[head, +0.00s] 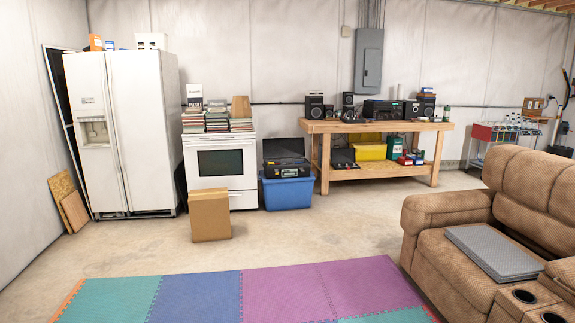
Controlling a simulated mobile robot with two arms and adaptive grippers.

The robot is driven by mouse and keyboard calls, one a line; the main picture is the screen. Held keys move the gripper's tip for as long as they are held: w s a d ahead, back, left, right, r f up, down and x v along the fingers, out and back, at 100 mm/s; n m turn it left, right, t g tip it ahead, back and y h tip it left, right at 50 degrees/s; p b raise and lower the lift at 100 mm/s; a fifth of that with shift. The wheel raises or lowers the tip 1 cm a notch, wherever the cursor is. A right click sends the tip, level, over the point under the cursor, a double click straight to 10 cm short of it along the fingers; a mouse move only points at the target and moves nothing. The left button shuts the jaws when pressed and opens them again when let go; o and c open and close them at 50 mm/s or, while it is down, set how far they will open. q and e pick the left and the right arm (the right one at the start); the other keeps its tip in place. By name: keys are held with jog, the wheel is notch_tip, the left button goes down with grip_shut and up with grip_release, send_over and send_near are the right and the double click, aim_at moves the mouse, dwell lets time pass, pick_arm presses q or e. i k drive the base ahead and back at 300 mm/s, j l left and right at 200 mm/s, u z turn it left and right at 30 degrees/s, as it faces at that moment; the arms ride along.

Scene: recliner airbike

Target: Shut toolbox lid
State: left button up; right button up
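A black toolbox (287,170) sits on top of a blue storage bin (288,193), between the white stove and the wooden workbench. Its dark lid (284,148) is raised and stands upright at the back, so the toolbox is open. What lies inside it is too small to make out clearly. Neither of my grippers shows in the head view.
A cardboard box (210,215) stands on the floor in front of the white stove (220,160). The wooden workbench (376,127) is right of the bin. A brown recliner (440,250) fills the right foreground. Foam mats (245,290) lie in front; concrete floor (330,225) beyond them is clear.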

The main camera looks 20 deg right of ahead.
aim_at(293, 147)
jog(key=i+l+z, duration=0.1)
jog(key=i+z, duration=0.2)
jog(key=i, duration=0.55)
jog(key=i+z, duration=0.3)
jog(key=i, duration=2)
jog(key=i+z, duration=0.15)
jog(key=i, duration=0.3)
jog(key=i+z, duration=0.15)
jog(key=i, duration=0.3)
jog(key=i+j+z, duration=0.15)
jog(key=i, duration=0.3)
jog(key=i+j+z, duration=0.15)
jog(key=i, duration=0.3)
jog(key=i+j+z, duration=0.15)
jog(key=i, duration=0.25)
jog(key=i+l+z, duration=0.25)
jog(key=i, duration=2)
jog(key=i+u, duration=0.35)
jog(key=u, duration=0.15)
jog(key=i+l+u, duration=0.15)
jog(key=i+u, duration=0.2)
jog(key=u, duration=0.15)
jog(key=i+l+u, duration=0.25)
jog(key=u, duration=0.2)
jog(key=i+l+u, duration=0.3)
jog(key=u, duration=0.2)
jog(key=l, duration=0.1)
